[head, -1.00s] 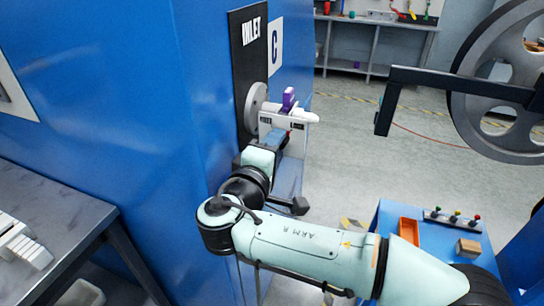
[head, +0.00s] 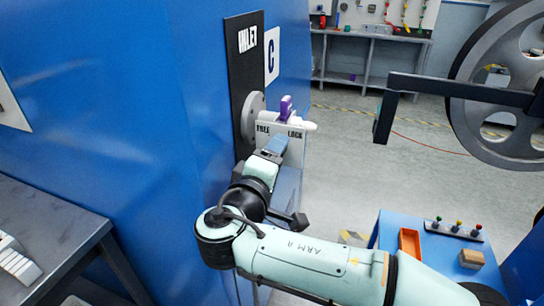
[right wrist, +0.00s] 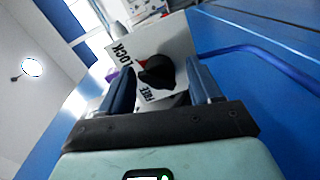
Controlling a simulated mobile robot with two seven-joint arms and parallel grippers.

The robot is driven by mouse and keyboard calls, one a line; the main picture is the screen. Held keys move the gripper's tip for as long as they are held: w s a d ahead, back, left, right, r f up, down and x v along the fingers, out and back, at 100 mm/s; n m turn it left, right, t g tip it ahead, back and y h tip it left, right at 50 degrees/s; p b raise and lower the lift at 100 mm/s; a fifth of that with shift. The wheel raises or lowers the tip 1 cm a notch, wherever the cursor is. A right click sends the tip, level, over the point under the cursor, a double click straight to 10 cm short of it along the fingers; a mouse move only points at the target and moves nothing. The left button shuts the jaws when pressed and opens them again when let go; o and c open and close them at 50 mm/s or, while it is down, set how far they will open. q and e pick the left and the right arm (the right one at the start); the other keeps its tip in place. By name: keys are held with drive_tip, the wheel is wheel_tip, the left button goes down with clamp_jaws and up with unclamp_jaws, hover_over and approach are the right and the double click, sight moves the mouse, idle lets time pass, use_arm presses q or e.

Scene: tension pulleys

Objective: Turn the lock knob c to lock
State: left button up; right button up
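A white plate marked FREE and LOCK (head: 296,148) hangs below the spindle beside the black INLET panel and the C sign (head: 272,55). In the right wrist view the same plate (right wrist: 172,42) carries a black knob (right wrist: 157,72), with LOCK to its upper left and FREE below it. My right gripper (head: 278,144) is in front of the plate and hides the knob in the head view. In the right wrist view its two fingers (right wrist: 162,88) are apart, with the knob between and beyond them. I cannot tell contact, but gaps show on both sides. My left gripper is not in view.
A purple piece (head: 286,107) stands on the white spindle above the plate. The blue cabinet wall (head: 130,110) is close on the left. A large grey wheel (head: 505,85) with a black bar is at right. A blue cart (head: 440,250) stands lower right. The floor between is clear.

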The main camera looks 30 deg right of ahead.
drive_tip(key=shift+a, duration=0.1)
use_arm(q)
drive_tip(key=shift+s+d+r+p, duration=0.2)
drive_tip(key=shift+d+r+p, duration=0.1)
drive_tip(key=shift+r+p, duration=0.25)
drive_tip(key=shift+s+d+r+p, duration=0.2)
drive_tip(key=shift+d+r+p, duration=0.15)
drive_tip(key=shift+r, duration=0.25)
use_arm(e)
drive_tip(key=v, duration=1.3)
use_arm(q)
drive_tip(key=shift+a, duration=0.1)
use_arm(e)
drive_tip(key=shift+s+a, duration=0.1)
drive_tip(key=shift+s, duration=0.05)
